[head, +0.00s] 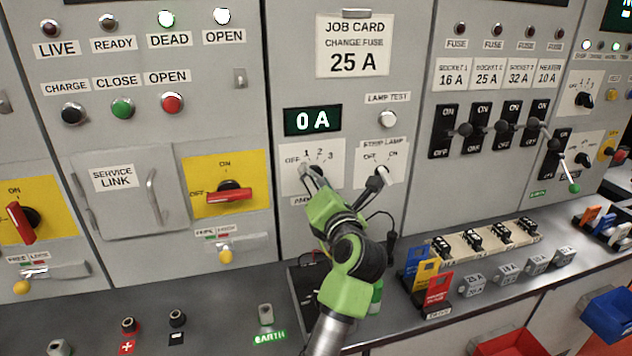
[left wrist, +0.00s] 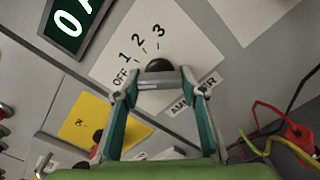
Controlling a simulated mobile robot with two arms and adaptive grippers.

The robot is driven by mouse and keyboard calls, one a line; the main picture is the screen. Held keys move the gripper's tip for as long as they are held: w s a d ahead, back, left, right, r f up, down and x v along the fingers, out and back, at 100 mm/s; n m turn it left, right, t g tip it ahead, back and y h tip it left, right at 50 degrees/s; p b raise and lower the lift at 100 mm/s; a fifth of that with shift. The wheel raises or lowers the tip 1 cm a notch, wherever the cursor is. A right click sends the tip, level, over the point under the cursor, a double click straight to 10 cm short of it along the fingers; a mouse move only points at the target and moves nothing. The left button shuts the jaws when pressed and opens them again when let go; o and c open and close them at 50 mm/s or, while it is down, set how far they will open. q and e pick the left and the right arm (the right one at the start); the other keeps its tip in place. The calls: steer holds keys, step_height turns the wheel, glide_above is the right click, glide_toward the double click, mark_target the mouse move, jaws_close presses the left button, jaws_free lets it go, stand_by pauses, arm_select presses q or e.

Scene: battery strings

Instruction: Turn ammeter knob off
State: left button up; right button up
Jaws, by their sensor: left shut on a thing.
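The ammeter knob (left wrist: 158,65) is a small black knob on a white plate marked OFF, 1, 2 and 3. In the head view it is mostly covered by my left gripper (head: 312,173). In the left wrist view, the fingertips of my left gripper (left wrist: 158,79) are on either side of the knob, shut on it. I cannot tell which mark the knob points at. The display (head: 313,120) above the plate reads 0 A. My right gripper is not in view.
The strip lamp switch (head: 378,180) is close to the right of my left gripper. A red-handled switch (head: 222,195) on a yellow plate is to the left.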

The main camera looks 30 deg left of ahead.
mark_target(312, 133)
arm_select(q)
steer(key=shift+f, duration=0.1)
steer(key=o, duration=1.1)
steer(key=shift+o, duration=0.2)
step_height(312, 133, up, 9)
steer(key=shift+s+d+r, duration=0.1)
steer(key=shift+d, duration=0.05)
steer(key=shift+r, duration=0.4)
